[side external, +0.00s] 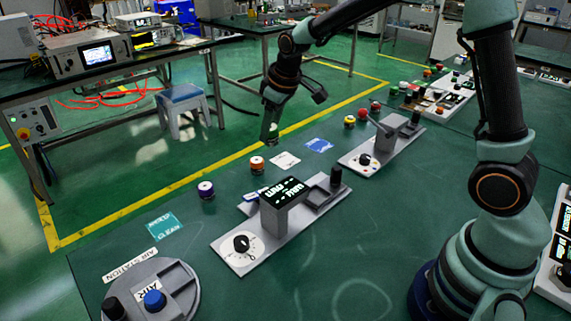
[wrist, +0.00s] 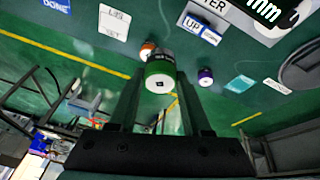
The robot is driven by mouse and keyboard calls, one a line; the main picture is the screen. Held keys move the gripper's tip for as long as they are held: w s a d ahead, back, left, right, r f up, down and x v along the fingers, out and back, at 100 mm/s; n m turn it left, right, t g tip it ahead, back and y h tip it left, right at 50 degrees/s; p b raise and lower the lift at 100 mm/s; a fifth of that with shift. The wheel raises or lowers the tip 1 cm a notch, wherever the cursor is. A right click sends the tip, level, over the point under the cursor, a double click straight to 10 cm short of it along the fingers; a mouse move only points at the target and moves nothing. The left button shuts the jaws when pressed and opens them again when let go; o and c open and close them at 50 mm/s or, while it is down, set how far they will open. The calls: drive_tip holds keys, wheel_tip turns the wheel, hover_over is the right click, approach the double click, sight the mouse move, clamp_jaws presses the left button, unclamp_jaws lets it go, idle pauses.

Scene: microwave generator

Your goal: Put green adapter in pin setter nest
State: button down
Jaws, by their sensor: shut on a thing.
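My gripper (side external: 272,138) hangs at the table's far edge, beyond the orange-topped adapter. In the wrist view my gripper's fingers (wrist: 155,95) are shut on the green adapter (wrist: 159,68), a short cylinder with a green band and pale end face. The adapter is hard to make out in the side view. A grey device with a lit display (side external: 284,188), seemingly the pin setter, stands at the table's middle. Its label, ending in "TER", shows in the wrist view (wrist: 213,6). A grey recessed part (side external: 322,196) lies beside the display. I cannot tell exactly which part is the nest.
An orange-topped adapter (side external: 257,164) and a purple-topped one (side external: 206,190) stand near the far edge. A round air station (side external: 180,297) is at front left. A second grey station (side external: 363,160) with a lever is behind right. Flat cards lie between.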

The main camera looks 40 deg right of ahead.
drive_tip(key=s+d+f+m, duration=0.1)
drive_tip(key=s+d+f, duration=0.15)
drive_tip(key=s, duration=0.35)
drive_tip(key=s+d+f+m, duration=0.2)
drive_tip(key=s+f, duration=0.1)
drive_tip(key=s, duration=0.3)
drive_tip(key=shift+n, duration=0.3)
drive_tip(key=shift+w+f, duration=0.2)
drive_tip(key=shift+f, duration=2.85)
drive_tip(key=shift+f, duration=0.5)
drive_tip(key=shift+c, duration=1.3)
unclamp_jaws()
drive_tip(key=shift+r, duration=0.1)
drive_tip(key=s+a+r, duration=0.1)
drive_tip(key=s+r, duration=0.2)
drive_tip(key=r, duration=0.4)
drive_tip(key=s+a+r+t, duration=0.1)
drive_tip(key=s+r, duration=0.2)
drive_tip(key=r, duration=0.4)
drive_tip(key=s+a+r+m, duration=0.1)
drive_tip(key=s+a+r, duration=0.1)
drive_tip(key=r, duration=0.5)
drive_tip(key=shift+s+r+t, duration=0.15)
drive_tip(key=shift+s+t, duration=0.15)
drive_tip(key=shift+s, duration=0.4)
